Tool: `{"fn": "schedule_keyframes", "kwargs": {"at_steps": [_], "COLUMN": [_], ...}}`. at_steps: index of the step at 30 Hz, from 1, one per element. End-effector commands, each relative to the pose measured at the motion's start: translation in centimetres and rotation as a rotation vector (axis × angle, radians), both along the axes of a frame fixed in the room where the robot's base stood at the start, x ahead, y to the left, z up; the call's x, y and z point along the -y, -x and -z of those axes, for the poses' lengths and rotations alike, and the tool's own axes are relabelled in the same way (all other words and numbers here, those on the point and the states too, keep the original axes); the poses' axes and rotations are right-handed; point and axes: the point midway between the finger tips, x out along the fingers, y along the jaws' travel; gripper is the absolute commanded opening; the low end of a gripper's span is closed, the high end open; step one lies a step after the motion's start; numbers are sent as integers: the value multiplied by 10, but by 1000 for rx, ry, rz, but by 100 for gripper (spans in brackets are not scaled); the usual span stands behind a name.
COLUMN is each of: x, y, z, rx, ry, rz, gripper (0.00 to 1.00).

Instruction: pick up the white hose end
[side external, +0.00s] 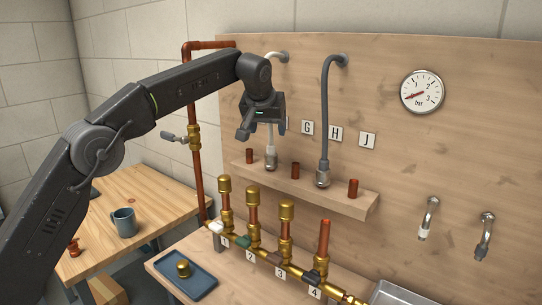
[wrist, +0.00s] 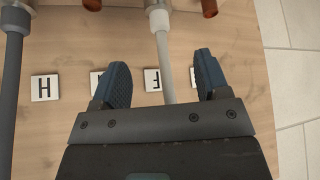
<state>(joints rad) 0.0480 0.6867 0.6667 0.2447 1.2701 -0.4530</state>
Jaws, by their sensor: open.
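The white hose (side external: 270,132) hangs from a wall outlet on the wooden board. Its end (side external: 271,161), with a metal fitting, is at the shelf. My gripper (side external: 262,129) is in front of the hose, above that end, and hides part of the hose. In the wrist view the white hose (wrist: 165,65) runs between my two spread fingers, with a gap on both sides. The hose end (wrist: 158,15) shows beyond the fingertips at the top edge. My gripper (wrist: 160,75) is open and empty.
A grey hose (side external: 326,110) hangs to the right, its end on the same shelf (side external: 330,192). Short copper stubs (side external: 295,170) stand along the shelf. Below are brass-capped pipes (side external: 253,210). A copper pipe (side external: 197,170) with a valve rises at the left.

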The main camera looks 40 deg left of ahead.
Motion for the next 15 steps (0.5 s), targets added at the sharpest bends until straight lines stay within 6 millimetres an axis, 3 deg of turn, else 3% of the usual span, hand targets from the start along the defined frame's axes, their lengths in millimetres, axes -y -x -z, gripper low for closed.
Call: {"fn": "schedule_keyframes", "kwargs": {"at_steps": [6, 15], "x": [-9, -14], "y": [-20, -30], "z": [37, 58], "rx": [-4, -3], "ry": [0, 0], "rz": [0, 0], "gripper": [69, 69]}}
